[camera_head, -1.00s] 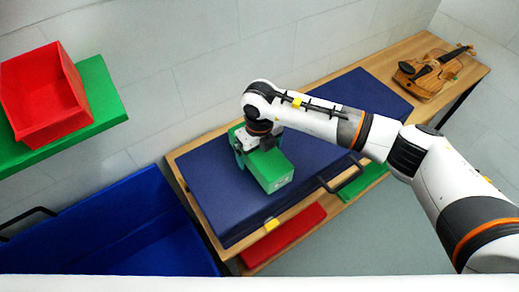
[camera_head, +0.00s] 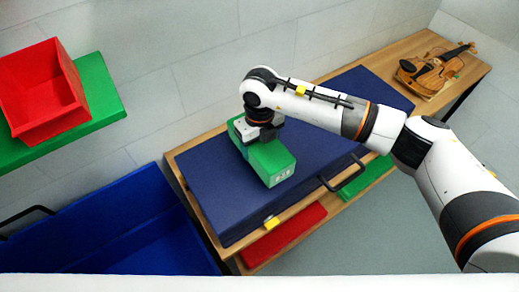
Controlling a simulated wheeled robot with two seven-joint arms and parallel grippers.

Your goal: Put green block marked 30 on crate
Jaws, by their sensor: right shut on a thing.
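The green block (camera_head: 272,165) is over the dark blue case on the wooden bench, with a small pale marking on its near end that is too small to read surely. My right gripper (camera_head: 252,146) is shut on the green block from above, near its far left end, and partly hides it. I cannot tell whether a small gap lies between block and case. A large blue crate (camera_head: 135,215) stands at the lower left, left of the bench; its visible inside looks empty. My left gripper is out of view.
The dark blue case (camera_head: 215,205) has a black handle and yellow latches. A violin (camera_head: 432,70) lies at the bench's far right. A red bin (camera_head: 42,95) sits on a green shelf (camera_head: 100,100) at upper left. Red (camera_head: 285,235) and green pieces lie below the case.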

